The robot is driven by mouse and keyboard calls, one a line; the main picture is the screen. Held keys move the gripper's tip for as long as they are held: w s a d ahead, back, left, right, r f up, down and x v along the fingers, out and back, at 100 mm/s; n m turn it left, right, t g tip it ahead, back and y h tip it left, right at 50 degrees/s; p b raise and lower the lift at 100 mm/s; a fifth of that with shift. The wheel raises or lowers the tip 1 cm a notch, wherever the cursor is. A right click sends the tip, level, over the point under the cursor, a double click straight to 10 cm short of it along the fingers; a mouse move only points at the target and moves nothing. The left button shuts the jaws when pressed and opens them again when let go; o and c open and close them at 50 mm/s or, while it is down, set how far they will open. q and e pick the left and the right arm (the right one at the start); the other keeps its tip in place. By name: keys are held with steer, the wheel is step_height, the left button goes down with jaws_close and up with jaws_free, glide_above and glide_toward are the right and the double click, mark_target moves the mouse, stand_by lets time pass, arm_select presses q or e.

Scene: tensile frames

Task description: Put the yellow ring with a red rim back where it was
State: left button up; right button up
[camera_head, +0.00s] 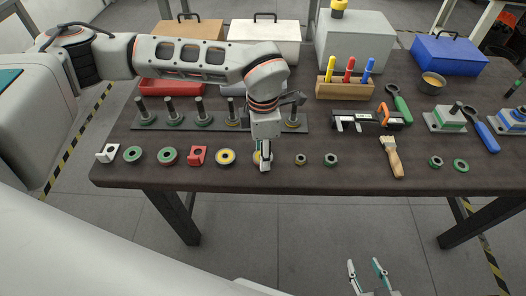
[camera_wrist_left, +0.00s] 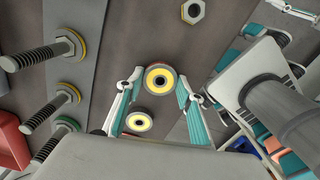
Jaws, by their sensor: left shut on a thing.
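The yellow ring with a red rim (camera_wrist_left: 160,78) sits between the fingertips of my left gripper (camera_wrist_left: 160,80) in the wrist view; its reddish edge shows at the top. In the head view my left gripper (camera_head: 264,165) points down at the table's front row and hides most of this ring. My right gripper (camera_head: 364,264) is open and empty before the table.
Green rings (camera_head: 132,154), a red bracket (camera_head: 197,156) and a white bracket (camera_head: 107,153) lie left in the front row. Hex nuts (camera_head: 331,159) and a brush (camera_head: 391,157) lie right. A screwdriver block (camera_head: 345,88) and toolboxes stand behind. The table's front edge is near the row.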

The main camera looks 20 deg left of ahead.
arm_select(q)
steer(key=shift+f, duration=0.15)
steer(key=o, duration=1.1)
steer(key=shift+r, duration=0.4)
step_height(320, 180, up, 12)
steer(key=shift+f, duration=0.25)
